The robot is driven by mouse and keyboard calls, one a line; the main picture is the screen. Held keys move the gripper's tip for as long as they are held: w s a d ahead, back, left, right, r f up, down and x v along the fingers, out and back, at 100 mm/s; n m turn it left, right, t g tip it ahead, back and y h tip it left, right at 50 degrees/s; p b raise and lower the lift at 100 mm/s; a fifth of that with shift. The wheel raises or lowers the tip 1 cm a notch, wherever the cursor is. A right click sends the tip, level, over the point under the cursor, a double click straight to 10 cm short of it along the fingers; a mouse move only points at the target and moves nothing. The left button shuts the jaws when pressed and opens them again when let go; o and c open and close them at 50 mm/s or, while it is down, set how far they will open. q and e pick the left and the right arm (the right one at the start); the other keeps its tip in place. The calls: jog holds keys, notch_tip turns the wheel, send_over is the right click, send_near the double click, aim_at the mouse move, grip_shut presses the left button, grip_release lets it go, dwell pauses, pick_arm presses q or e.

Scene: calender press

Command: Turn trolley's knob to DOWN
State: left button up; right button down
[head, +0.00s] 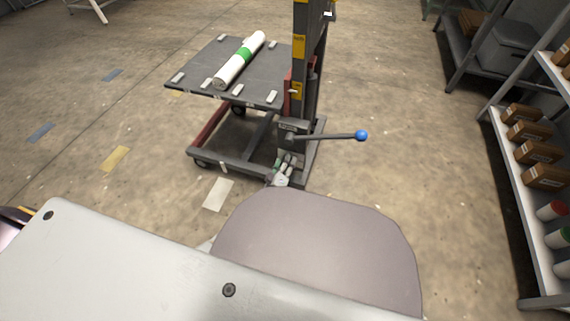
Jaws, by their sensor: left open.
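The trolley's dark platform (200,69) stands ahead of me, on a wheeled base beside an upright mast (301,60). A lever (330,137) comes out to the right from a small block (293,126) low on the mast. It ends in a blue ball knob (361,135), and no UP or DOWN marking is readable. My left gripper (285,162) is small in view, just below the block and left of the knob. It is open, with nothing seen between its fingers, and is apart from the knob. My right gripper is not in view.
Shelves with brown boxes (533,153) stand along the right, with a dark rack (476,73) behind. Floor between the trolley and the shelves is clear. My own grey arm parts cover the lower view.

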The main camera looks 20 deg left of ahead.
pick_arm(q)
jog(key=c, duration=1)
jog(key=shift+m, duration=0.4)
jog(key=shift+d+r+m+p, duration=0.1)
jog(key=shift+m+p, duration=0.6)
jog(key=shift+m, duration=1.75)
jog(key=shift+d+m+p, duration=0.1)
jog(key=shift+m+p, duration=0.6)
jog(key=shift+m, duration=1.75)
